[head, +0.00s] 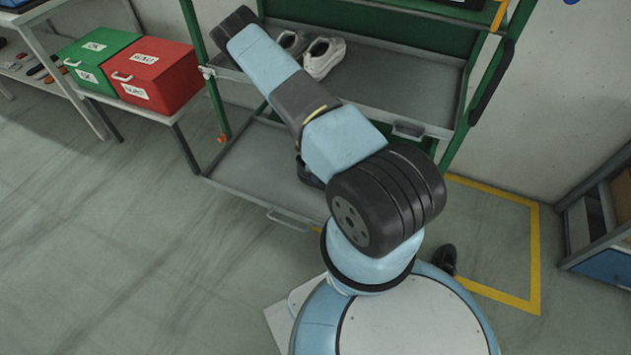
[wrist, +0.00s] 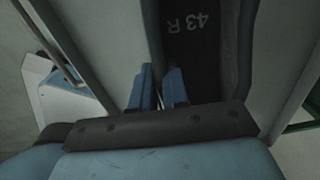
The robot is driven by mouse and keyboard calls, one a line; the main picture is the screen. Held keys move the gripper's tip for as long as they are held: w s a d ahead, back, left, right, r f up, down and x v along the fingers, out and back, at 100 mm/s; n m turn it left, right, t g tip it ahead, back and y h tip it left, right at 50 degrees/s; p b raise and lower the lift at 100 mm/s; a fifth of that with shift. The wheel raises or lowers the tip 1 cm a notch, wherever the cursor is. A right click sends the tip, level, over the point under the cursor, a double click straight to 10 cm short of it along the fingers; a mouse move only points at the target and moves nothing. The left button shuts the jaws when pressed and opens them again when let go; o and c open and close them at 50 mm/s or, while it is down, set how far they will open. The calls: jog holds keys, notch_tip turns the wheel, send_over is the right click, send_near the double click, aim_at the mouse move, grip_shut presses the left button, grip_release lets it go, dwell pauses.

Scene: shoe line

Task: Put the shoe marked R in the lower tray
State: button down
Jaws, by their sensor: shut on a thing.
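The shoe marked R (wrist: 205,55) is dark, with "43 R" on its insole, and it fills the upper middle of the wrist view. My gripper (wrist: 160,75) is shut on the side wall of its opening, one blue finger on each side. In the head view a dark shape (head: 310,173) shows beside my arm over the lower tray (head: 245,170); I cannot tell whether it is the shoe or my gripper. The arm hides the rest. I cannot tell whether the shoe touches the tray.
The upper tray (head: 400,85) of the green rack (head: 492,75) holds a pair of whitish shoes (head: 323,57) behind my arm. A red box (head: 160,75) and a green box (head: 98,58) stand on a bench at left. The lower tray's visible left part is bare.

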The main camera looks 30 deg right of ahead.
jog(key=shift+w+f, duration=0.25)
jog(key=shift+f, duration=1.55)
jog(key=c, duration=1.1)
grip_release()
jog(key=shift+r, duration=3.75)
